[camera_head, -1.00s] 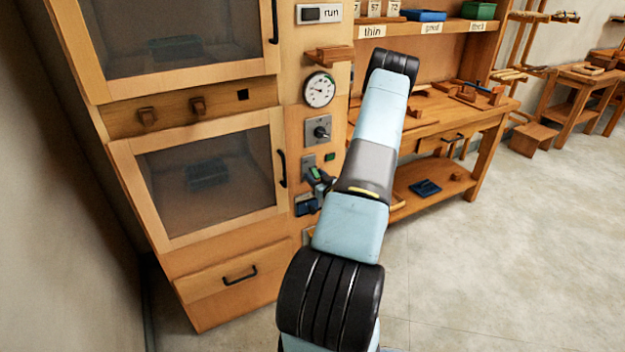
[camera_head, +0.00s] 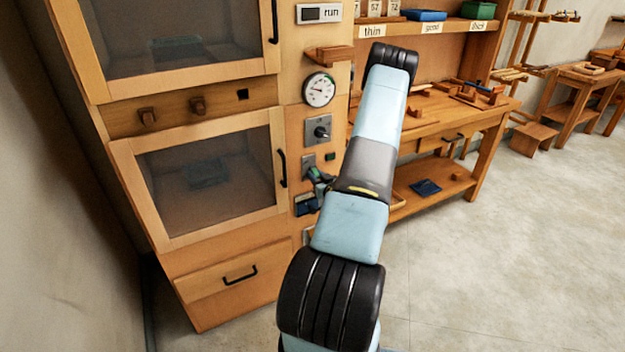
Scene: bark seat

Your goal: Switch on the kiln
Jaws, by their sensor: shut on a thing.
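The kiln is a tall wooden cabinet (camera_head: 250,235) with two glazed doors at the left. Its right-hand panel carries a "run" window (camera_head: 312,13), a round gauge (camera_head: 319,89), a knob on a grey plate (camera_head: 321,131), a small green lamp (camera_head: 330,156) and another grey plate (camera_head: 308,161). My gripper (camera_head: 318,177) is at the panel just below that plate, partly hidden by my arm. It is shut on a small control, which the gripper mostly hides.
A small wooden ledge (camera_head: 328,55) juts from the panel above the gauge. A wooden workbench (camera_head: 462,120) with shelves stands to the right. The floor (camera_head: 500,260) at the right is clear.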

